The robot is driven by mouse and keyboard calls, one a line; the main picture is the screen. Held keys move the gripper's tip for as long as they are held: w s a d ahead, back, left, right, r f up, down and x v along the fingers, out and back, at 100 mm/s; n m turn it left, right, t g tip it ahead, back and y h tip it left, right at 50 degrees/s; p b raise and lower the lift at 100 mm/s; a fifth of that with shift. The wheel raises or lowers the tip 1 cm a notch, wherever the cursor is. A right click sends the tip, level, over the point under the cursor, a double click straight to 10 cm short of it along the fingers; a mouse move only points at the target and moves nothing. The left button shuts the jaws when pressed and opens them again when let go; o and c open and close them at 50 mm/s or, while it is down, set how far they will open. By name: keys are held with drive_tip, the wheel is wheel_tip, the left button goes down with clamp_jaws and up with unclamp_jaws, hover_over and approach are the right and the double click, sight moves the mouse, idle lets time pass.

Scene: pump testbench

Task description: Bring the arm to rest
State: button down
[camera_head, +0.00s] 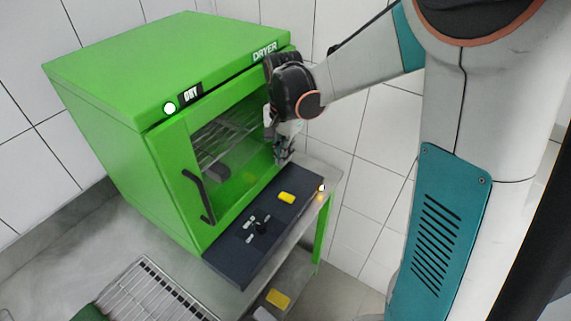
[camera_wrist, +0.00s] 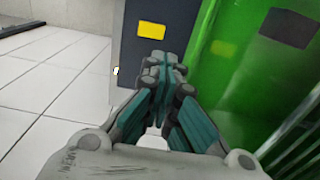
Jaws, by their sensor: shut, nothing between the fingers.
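My gripper (camera_head: 283,152) is at the right front of the green dryer (camera_head: 160,65), above the dark ledge before it. In the wrist view my gripper (camera_wrist: 161,62) has its fingers together with nothing between them. My arm reaches in from the upper right, its wrist bent downward beside the dryer's front. The dryer's glass door (camera_head: 225,150) has a black handle (camera_head: 199,195) and looks closed, though my gripper hides part of its right side.
The dark panel (camera_head: 240,240) below the door bears a yellow patch (camera_head: 286,197) and small dark and pale parts. A wire rack (camera_head: 150,290) lies at lower left. White tiled wall (camera_head: 365,200) stands behind. Open floor (camera_wrist: 50,90) shows left in the wrist view.

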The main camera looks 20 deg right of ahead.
drive_tip(key=shift+r, duration=0.65)
drive_tip(key=shift+w, duration=0.1)
drive_tip(key=s+r+n+t+b, duration=0.2)
drive_tip(key=s+n+t+b, duration=0.4)
drive_tip(key=s, duration=1.3)
drive_tip(key=n+t, duration=0.1)
drive_tip(key=n, duration=0.3)
drive_tip(key=shift+a+r+n+b, duration=0.25)
drive_tip(key=shift+r+n+b, duration=0.1)
drive_tip(key=shift+r+n, duration=0.05)
